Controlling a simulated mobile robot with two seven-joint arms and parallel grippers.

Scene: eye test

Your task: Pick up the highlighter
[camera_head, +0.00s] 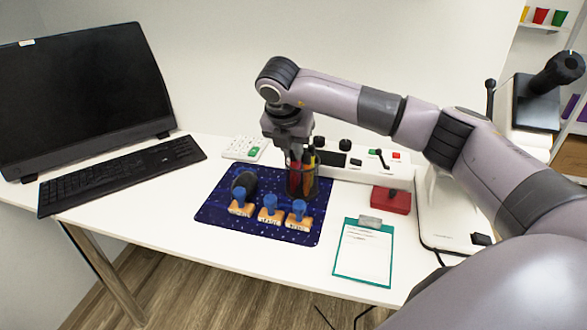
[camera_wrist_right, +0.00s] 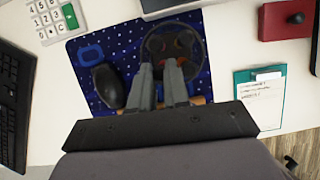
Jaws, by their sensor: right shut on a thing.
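A dark see-through pen cup (camera_head: 304,186) stands on the dark blue starry mat (camera_head: 215,216) and holds several upright pens in red, yellow and orange. The yellow one looks like the highlighter (camera_head: 309,158). My right gripper (camera_head: 298,155) points down at the cup's mouth and is shut on a slim thing, apparently the highlighter; the fingers hide most of it. In the wrist view the fingers (camera_wrist_right: 160,68) reach over the round cup (camera_wrist_right: 190,30), and what is between them is hard to see. My left gripper is not in view.
Several orange stamps with blue knobs (camera_head: 269,211) and a black mouse (camera_head: 243,183) are near the cup. A calculator (camera_head: 243,148), white control panel (camera_head: 365,166), red box (camera_head: 390,200) and clipboard (camera_head: 364,252) lie around the mat. A keyboard (camera_head: 125,174) and monitor (camera_head: 85,90) are left.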

